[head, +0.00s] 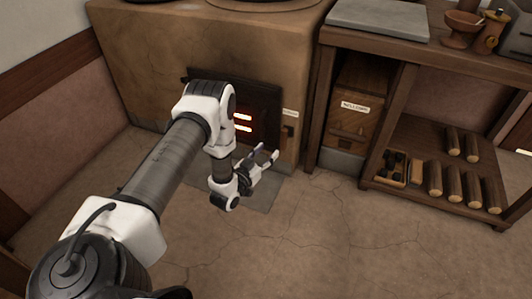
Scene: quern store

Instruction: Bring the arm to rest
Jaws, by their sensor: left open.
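My left arm (170,165) reaches in from the lower left, bent at the elbow, with its wrist hanging down in front of a tan stove. My left gripper (268,156) is open and empty, its two fingers apart. It is above the floor, close to the stove's dark firebox door (262,105), which shows glowing red slots. I cannot tell whether the fingers touch the stove. My right gripper is not in view.
The stove (150,60) stands at the back. To its right, a wooden bench (430,57) holds a grey slab (380,18) and clay vessels. Below are a labelled wooden box (352,115) and several logs (435,180). The floor (340,240) in front is clear.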

